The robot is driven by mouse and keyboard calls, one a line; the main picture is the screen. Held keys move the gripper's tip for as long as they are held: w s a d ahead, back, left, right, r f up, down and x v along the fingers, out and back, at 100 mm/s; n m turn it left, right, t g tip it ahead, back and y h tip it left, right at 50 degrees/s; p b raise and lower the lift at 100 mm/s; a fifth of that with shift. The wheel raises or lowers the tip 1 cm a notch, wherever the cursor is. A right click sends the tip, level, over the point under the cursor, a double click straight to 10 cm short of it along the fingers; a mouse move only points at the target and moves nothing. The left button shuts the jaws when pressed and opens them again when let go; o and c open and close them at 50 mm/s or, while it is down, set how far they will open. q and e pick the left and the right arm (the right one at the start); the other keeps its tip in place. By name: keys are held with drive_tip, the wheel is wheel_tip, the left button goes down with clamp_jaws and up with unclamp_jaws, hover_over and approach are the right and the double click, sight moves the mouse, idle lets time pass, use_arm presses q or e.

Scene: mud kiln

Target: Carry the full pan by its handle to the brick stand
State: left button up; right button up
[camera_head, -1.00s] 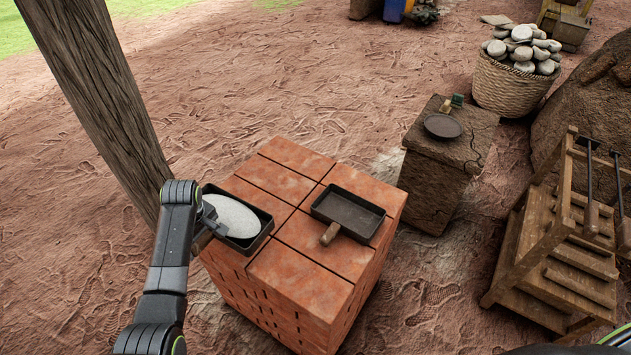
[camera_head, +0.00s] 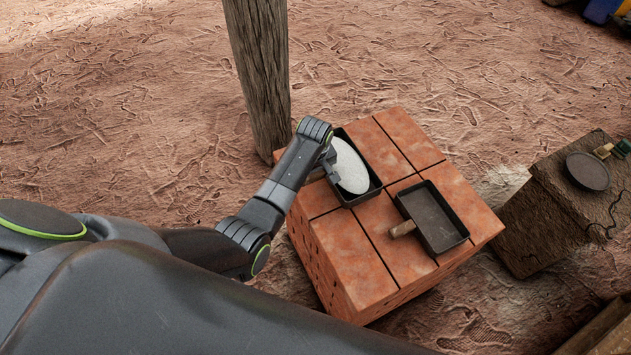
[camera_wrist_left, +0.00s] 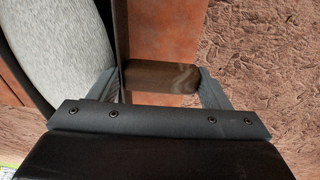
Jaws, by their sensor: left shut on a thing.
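The full pan (camera_head: 375,181) is a dark rectangular pan holding a pale grey oval mass (camera_head: 350,167). It is over the far left part of the red brick stand (camera_head: 352,250); I cannot tell if it touches the bricks. My left gripper (camera_head: 327,164) is shut on the pan's short wooden handle, mostly hidden in the head view. In the left wrist view the brown handle (camera_wrist_left: 160,77) lies between the fingers, with the pan's dark wall (camera_wrist_left: 121,30) beside it. My right gripper is not in view.
A second, empty dark pan (camera_head: 437,222) with a wooden handle (camera_head: 402,229) lies on the stand beside the full pan. A wooden post (camera_head: 259,75) stands close behind the stand. At right, a mud block (camera_head: 552,215) bears a round dark plate (camera_head: 588,171) and a small green-topped item (camera_head: 622,147).

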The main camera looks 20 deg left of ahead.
use_arm(q)
wheel_tip(320, 180, down, 3)
drive_tip(key=shift+f, duration=0.55)
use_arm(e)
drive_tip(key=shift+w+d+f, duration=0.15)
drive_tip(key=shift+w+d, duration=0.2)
use_arm(q)
drive_tip(key=shift+f+b, duration=0.15)
drive_tip(key=shift+b, duration=0.15)
drive_tip(key=o, duration=1.4)
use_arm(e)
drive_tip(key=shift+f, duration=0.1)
